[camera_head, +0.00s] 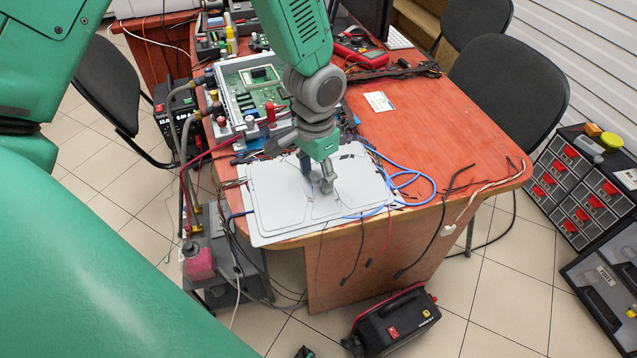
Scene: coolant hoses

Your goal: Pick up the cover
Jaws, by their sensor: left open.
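The cover (277,196) is a flat, light grey plate with rounded raised outlines. It lies flat at the near end of the orange-red table, apparently on another plate whose edge shows below it. My left gripper (316,178) points down over the middle of the cover, with its fingers apart and nothing seen between them. I cannot tell whether the fingertips touch the cover. The gripper hides part of the cover's far edge. My right gripper is out of the picture.
An open device with a green circuit board (262,88) and hose fittings stands behind the cover. Blue cable (412,178) loops at its right. The table (440,130) is mostly clear on the right. A red multimeter (361,50), chairs and a drawer cabinet (578,185) stand farther off.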

